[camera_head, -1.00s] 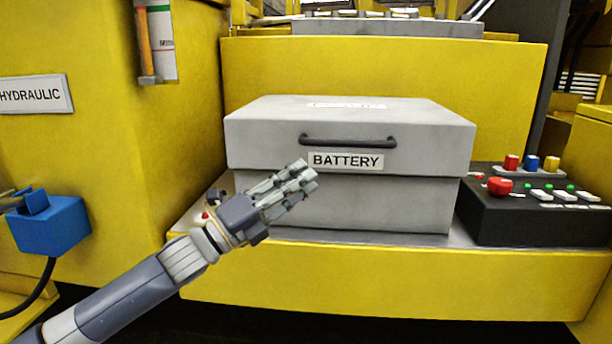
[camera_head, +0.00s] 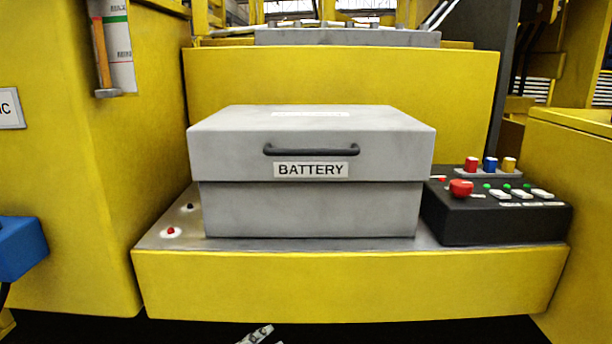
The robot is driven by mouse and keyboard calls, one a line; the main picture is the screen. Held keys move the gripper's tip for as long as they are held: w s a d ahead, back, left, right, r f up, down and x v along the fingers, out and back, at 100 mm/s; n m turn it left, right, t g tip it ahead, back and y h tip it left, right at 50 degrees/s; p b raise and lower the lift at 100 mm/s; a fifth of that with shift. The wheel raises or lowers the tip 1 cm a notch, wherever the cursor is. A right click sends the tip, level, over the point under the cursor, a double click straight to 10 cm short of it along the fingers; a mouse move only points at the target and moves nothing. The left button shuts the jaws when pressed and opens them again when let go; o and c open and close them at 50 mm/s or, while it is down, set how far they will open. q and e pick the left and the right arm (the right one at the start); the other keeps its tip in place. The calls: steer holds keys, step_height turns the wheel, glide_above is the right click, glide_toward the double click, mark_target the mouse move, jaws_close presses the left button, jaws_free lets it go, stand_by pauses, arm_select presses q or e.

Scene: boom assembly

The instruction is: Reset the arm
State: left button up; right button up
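Only a small grey tip of my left gripper (camera_head: 257,334) shows at the bottom edge of the head view, low in front of the yellow ledge; the rest of it is out of frame. Whether it is open or shut does not show. My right gripper is not in view. The grey battery box (camera_head: 312,180) sits on the ledge with its lid down. Its dark handle (camera_head: 311,150) is on the lid's front, above the BATTERY label (camera_head: 311,170). No gripper touches the box.
A black control box (camera_head: 500,210) with a red knob (camera_head: 461,188) stands right of the battery box. Two small terminals, one red (camera_head: 171,231), are on the ledge at left. A yellow cabinet (camera_head: 90,190) and a blue box (camera_head: 20,248) are at far left. The yellow ledge (camera_head: 350,285) spans the front.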

arm_select(q)
steer(key=s+a+f+n+g+y, duration=0.2)
steer(key=s+a+f+n+g, duration=0.15)
steer(key=s+f, duration=0.4)
steer(key=s+a+f+n+g+y, duration=0.25)
steer(key=s+a+f+n, duration=0.2)
steer(key=s, duration=0.65)
steer(key=s+a+f+n+g+y, duration=0.1)
steer(key=s+a+f+n+g, duration=0.3)
steer(key=s, duration=0.5)
step_height(320, 180, down, 28)
steer(key=s+g+p, duration=0.1)
steer(key=s+p, duration=0.1)
steer(key=s, duration=0.1)
steer(key=s+a+f+g+p, duration=0.1)
steer(key=s+a+f, duration=0.2)
steer(key=s+f, duration=0.9)
steer(key=s, duration=0.4)
steer(key=shift+f, duration=0.35)
